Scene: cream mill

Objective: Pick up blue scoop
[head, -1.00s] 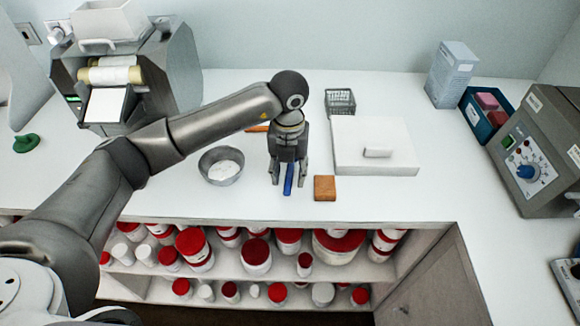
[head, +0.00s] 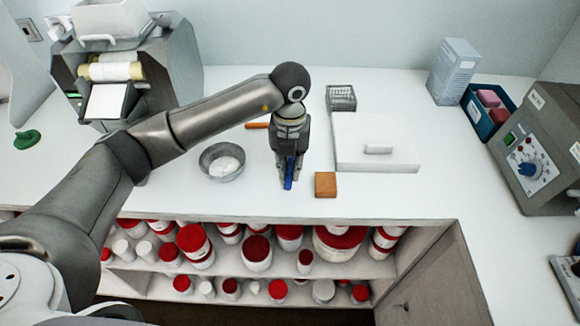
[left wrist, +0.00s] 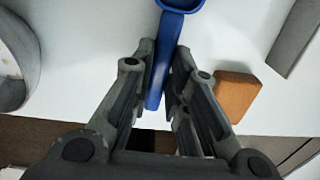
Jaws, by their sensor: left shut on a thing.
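The blue scoop (head: 289,183) lies at the counter's front part, its handle pointing toward the front edge. In the left wrist view the scoop (left wrist: 165,55) shows its long handle between my fingers and part of its bowl at the top edge. My left gripper (head: 288,180) points down and is shut on the handle. In the left wrist view the fingers of my left gripper (left wrist: 161,90) stand on both sides of the handle. Whether the scoop touches the counter I cannot tell. My right gripper is not in view.
A brown block (head: 325,185) sits close right of the gripper. A grey bowl with white contents (head: 222,162) stands to the left. Shelves with red-lidded jars (head: 257,253) lie below the counter edge.

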